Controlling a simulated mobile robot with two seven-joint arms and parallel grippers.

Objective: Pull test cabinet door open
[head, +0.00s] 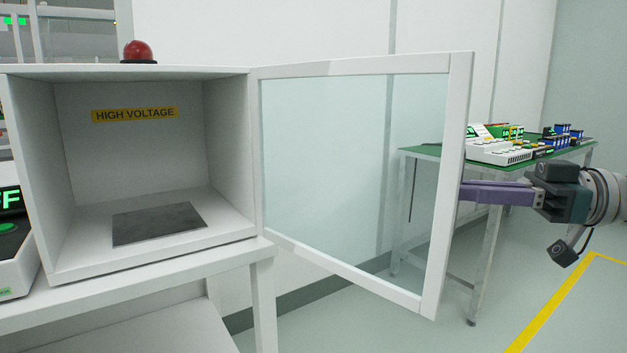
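The test cabinet (230,140) is a white box on a white stand at the left, with a yellow HIGH VOLTAGE label on its back wall. Its door (438,190), a white frame around a clear pane, stands swung wide open to the right, hinged on the cabinet's right side. My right gripper (464,190), with purple fingers, comes in from the right at the door's free edge. Its fingertips meet or pass behind the frame, so their gap and any handle are hidden. My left gripper is out of view.
A dark flat plate (158,224) lies inside the cabinet, and a red beacon (139,51) sits on top. A green-topped table (425,152) with small trays and parts stands behind the door and gripper. Open floor with a yellow line (550,308) lies at lower right.

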